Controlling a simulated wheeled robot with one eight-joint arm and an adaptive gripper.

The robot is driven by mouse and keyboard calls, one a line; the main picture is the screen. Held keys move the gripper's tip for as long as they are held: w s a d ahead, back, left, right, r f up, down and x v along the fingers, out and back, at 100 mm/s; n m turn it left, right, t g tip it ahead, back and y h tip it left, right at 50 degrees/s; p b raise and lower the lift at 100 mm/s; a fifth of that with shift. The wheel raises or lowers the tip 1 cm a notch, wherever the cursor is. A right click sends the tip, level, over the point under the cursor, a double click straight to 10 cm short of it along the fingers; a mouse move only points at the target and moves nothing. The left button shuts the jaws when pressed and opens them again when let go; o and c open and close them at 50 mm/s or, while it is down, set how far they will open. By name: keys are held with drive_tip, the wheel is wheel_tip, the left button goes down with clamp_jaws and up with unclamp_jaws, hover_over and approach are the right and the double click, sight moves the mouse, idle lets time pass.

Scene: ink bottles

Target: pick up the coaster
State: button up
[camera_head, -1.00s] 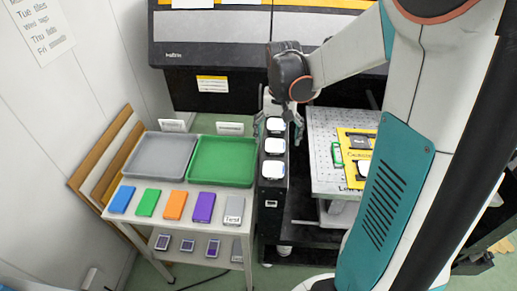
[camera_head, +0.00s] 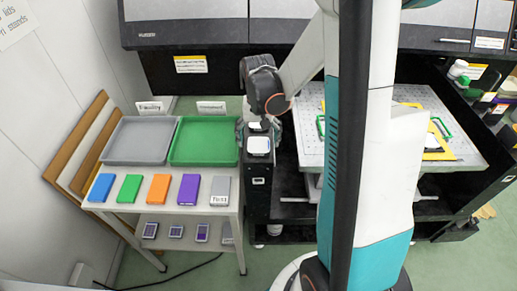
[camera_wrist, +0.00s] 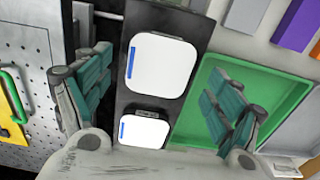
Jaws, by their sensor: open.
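Nothing in view is marked as a coaster; the flat white rounded squares with blue strips look closest to one. One white square (camera_wrist: 161,65) lies on the narrow black stand (camera_wrist: 194,22) between my fingers in the wrist view. A second white square (camera_wrist: 143,129) lies closer to the palm. In the head view one white square (camera_head: 259,146) shows in front of my gripper (camera_head: 258,130); those farther back are mostly hidden by it. My gripper is open above the stand, with teal-padded fingers on either side and nothing held.
A green tray (camera_head: 207,160) and a grey tray (camera_head: 139,160) sit on the white table left of the stand. Several coloured boxes, including a purple one (camera_head: 189,189), line its front. A perforated metal table (camera_head: 309,145) stands to the right.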

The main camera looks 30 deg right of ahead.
drive_tip(key=shift+f, duration=0.8)
drive_tip(key=shift+r, duration=0.1)
drive_tip(key=shift+c, duration=0.2)
drive_tip(key=c, duration=1.2)
